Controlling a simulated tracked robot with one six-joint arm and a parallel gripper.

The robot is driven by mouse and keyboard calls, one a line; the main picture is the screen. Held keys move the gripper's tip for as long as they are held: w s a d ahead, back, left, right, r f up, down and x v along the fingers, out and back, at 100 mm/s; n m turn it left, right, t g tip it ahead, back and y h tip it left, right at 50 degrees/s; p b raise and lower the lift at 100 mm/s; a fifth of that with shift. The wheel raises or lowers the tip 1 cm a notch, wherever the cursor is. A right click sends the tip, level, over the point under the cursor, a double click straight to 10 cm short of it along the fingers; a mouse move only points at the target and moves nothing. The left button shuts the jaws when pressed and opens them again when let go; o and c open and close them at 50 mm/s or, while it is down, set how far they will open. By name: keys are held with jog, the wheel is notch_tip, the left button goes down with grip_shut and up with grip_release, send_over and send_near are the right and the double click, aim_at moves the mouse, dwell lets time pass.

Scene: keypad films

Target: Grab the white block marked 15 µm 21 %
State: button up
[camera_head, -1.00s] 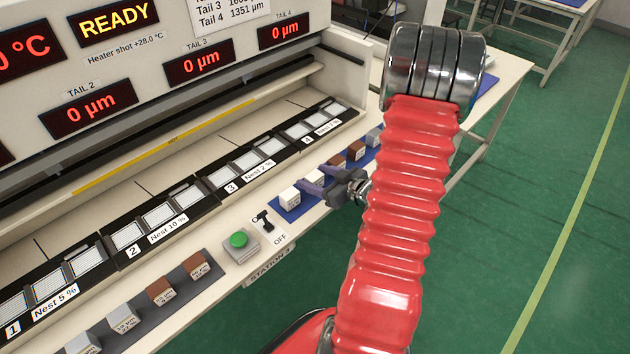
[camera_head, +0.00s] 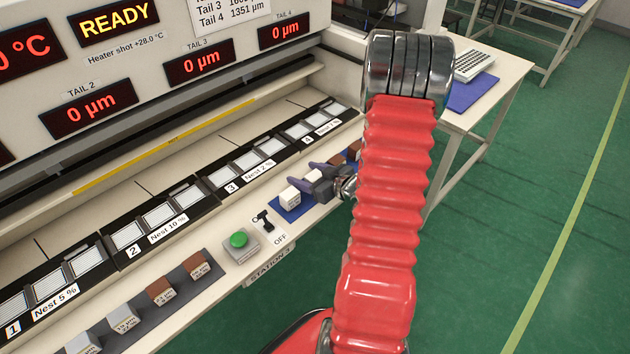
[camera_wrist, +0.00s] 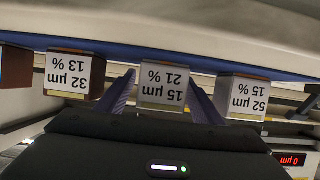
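The white block marked 15 µm 21 % (camera_wrist: 165,88) is in the middle of the wrist view, its label upside down. My gripper (camera_wrist: 160,92) is open, with one purple finger on each side of this block. Small gaps seem to show, and I cannot tell whether either finger touches it. In the head view my gripper (camera_head: 298,172) is low over the blue mat (camera_head: 283,214) at the bench front, partly hiding the blocks there.
A green button (camera_head: 238,240) and a switch (camera_head: 264,222) lie left of the mat. The numbered nests (camera_head: 158,215) run behind.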

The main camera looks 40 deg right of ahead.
jog(key=c, duration=1.3)
jog(key=shift+o, duration=0.2)
jog(key=shift+r, duration=0.1)
notch_tip(320, 180, up, 10)
dwell(0.6)
